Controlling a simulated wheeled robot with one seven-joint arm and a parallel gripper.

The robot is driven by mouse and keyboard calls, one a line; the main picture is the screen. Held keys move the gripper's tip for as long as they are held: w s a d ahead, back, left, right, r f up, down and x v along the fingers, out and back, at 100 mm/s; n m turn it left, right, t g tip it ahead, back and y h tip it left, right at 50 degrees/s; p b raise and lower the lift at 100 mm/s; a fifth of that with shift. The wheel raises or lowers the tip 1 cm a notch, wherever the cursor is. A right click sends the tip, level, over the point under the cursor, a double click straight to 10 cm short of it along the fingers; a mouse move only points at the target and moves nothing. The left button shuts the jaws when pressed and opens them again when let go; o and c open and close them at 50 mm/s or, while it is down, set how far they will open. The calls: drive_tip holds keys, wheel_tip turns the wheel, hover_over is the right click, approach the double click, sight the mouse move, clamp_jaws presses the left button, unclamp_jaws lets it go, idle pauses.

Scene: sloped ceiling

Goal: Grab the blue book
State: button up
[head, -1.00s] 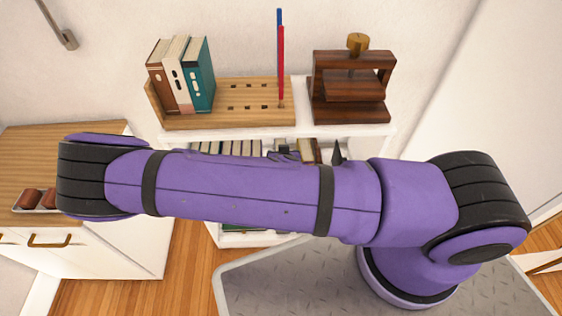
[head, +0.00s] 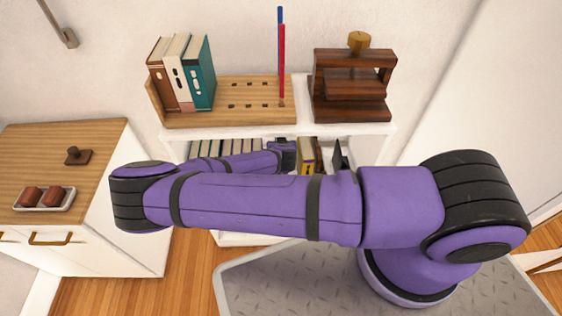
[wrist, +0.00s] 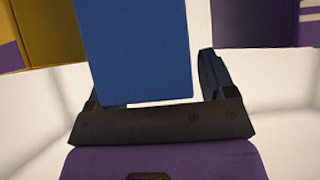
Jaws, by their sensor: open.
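A plain blue book (wrist: 135,50) stands in the wrist view between the two fingers of my gripper (wrist: 152,88). My gripper is open, with one finger on each side of the book. A gap shows between the book and the right finger; the left finger is partly hidden by the book's edge, so I cannot tell whether they touch. In the head view my gripper is at the white shelf's upper opening, mostly hidden by my own wrist. I cannot make out the blue book there.
A yellow book (wrist: 45,30) stands left of the blue one, with a purple surface to the right. In the head view, a white shelf (head: 365,131) carries a wooden rack (head: 215,118) with a teal book (head: 203,75) and a dark wooden press (head: 350,95). A wooden-topped cabinet (head: 60,150) stands left.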

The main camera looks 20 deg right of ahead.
drive_tip(key=shift+w, duration=0.1)
clamp_jaws()
drive_tip(key=shift+r, duration=0.1)
idle(0.5)
